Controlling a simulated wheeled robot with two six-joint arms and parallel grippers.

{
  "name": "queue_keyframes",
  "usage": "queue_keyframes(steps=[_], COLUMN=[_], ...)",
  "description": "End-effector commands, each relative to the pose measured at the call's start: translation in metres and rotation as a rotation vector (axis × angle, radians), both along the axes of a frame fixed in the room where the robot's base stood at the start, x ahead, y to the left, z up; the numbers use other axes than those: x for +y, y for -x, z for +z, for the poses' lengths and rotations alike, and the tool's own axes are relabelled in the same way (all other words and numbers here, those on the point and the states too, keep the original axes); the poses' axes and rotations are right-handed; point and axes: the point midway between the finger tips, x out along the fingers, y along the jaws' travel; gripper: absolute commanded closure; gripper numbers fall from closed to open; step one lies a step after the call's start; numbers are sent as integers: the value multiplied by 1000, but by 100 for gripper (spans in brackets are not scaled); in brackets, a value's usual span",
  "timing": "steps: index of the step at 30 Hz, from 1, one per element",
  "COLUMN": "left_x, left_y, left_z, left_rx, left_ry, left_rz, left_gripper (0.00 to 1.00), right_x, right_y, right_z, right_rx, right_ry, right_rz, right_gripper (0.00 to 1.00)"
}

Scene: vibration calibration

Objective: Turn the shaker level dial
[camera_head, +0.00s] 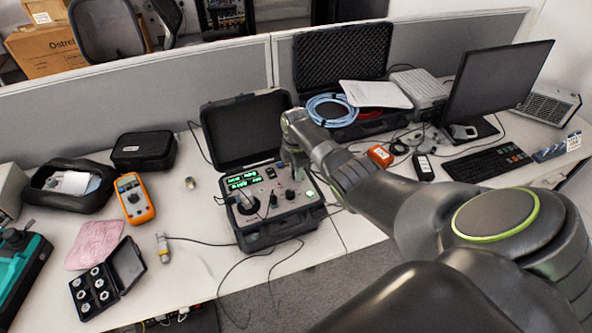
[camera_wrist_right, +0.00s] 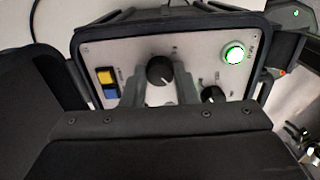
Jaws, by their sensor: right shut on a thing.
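The shaker unit is a black open case (camera_head: 243,128) with a light control panel (camera_wrist_right: 203,52) set in its lower half. In the right wrist view a black round dial (camera_wrist_right: 160,71) with a white pointer line sits between the two fingers of my right gripper (camera_wrist_right: 161,90). The gripper is shut on this dial, and the fingers cover part of its sides. In the head view the right gripper (camera_head: 296,172) comes down onto the panel and hides part of it. My left gripper is in neither view.
Beside the gripped dial are a second black knob (camera_wrist_right: 212,95), a lit green button (camera_wrist_right: 235,53) and a yellow and blue switch (camera_wrist_right: 106,77). An orange multimeter (camera_head: 134,198) and a small black case (camera_head: 128,264) lie to the left. A monitor (camera_head: 497,84) stands at right.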

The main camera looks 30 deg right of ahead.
Motion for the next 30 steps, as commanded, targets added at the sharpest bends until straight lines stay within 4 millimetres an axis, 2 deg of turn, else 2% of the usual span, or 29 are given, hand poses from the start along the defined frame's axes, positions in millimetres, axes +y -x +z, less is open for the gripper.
queue_keyframes(steps=[19, 20, 24, 30], left_x=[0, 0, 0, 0], left_y=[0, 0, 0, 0], left_z=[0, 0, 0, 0], left_rx=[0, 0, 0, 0], left_ry=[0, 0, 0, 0], left_rz=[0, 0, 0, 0], left_gripper=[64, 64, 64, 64], right_x=[0, 0, 0, 0], right_y=[-1, -1, -1, 0], right_z=[1, 1, 1, 0], right_rx=[-2, -2, -1, 0], right_ry=[0, 0, 0, 0], right_rz=[48, 48, 48, 47], right_gripper=[96, 70, 52, 52])
